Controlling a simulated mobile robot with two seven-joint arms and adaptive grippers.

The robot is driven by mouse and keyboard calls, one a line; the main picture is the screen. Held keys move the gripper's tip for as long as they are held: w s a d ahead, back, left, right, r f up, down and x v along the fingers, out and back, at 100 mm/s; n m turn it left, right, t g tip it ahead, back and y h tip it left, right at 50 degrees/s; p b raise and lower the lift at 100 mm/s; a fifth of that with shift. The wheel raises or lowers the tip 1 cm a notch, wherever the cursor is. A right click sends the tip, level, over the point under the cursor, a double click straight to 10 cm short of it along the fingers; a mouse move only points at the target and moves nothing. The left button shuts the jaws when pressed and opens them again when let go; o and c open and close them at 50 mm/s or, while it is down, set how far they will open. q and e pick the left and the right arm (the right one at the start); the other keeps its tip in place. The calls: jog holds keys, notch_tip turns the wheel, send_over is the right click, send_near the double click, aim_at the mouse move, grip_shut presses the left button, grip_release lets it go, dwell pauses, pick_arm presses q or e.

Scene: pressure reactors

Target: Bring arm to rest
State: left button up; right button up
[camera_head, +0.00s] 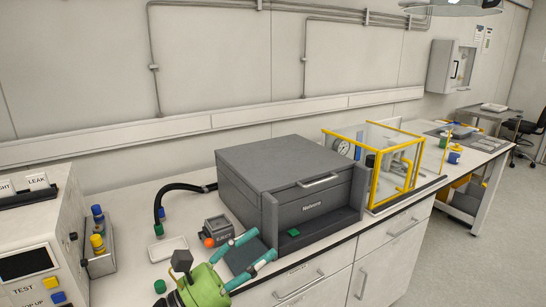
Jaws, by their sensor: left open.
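My left gripper (265,244) shows at the bottom centre, on a green wrist with teal fingers. Its fingers are spread apart and empty, and point up and to the right. They are in front of a large grey box (285,160) with a closed lid and a front handle. A dark grey flat piece (243,254) shows between the fingers; whether they touch it cannot be told. My right gripper is not in view.
A small device with an orange knob (208,242) and a white tray (168,249) are left of the gripper. A white instrument (25,240) stands far left, beside a bottle rack (100,263). A yellow-framed clear enclosure (374,185) is right of the box.

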pick_arm(q)
jog(key=w+a+f+n+t+y, duration=0.1)
jog(key=a+f+n+t+y, duration=0.25)
jog(key=a+n+y, duration=0.6)
jog(key=w+a+f+n+t+y, duration=0.25)
jog(key=n+t+y, duration=0.25)
jog(key=n, duration=0.9)
jog(key=s+a+f+n+g+y, duration=0.2)
jog(key=f+n+y, duration=0.1)
jog(key=f+n, duration=0.15)
jog(key=s+a+f+n+g+y, duration=0.2)
jog(key=a+f+n, duration=0.15)
jog(key=f, duration=0.25)
jog(key=s+f+n+g, duration=0.55)
jog(key=s+f, duration=0.35)
jog(key=s, duration=0.2)
jog(key=s+f+n+g, duration=0.4)
jog(key=s+f+g, duration=0.4)
jog(key=s, duration=0.4)
notch_tip(320, 180, down, 24)
jog(key=s, duration=0.3)
jog(key=s+a+f+g, duration=0.1)
jog(key=s+a+f, duration=0.1)
jog(key=s+f, duration=1)
jog(key=s, duration=0.2)
jog(key=shift+s+f, duration=0.3)
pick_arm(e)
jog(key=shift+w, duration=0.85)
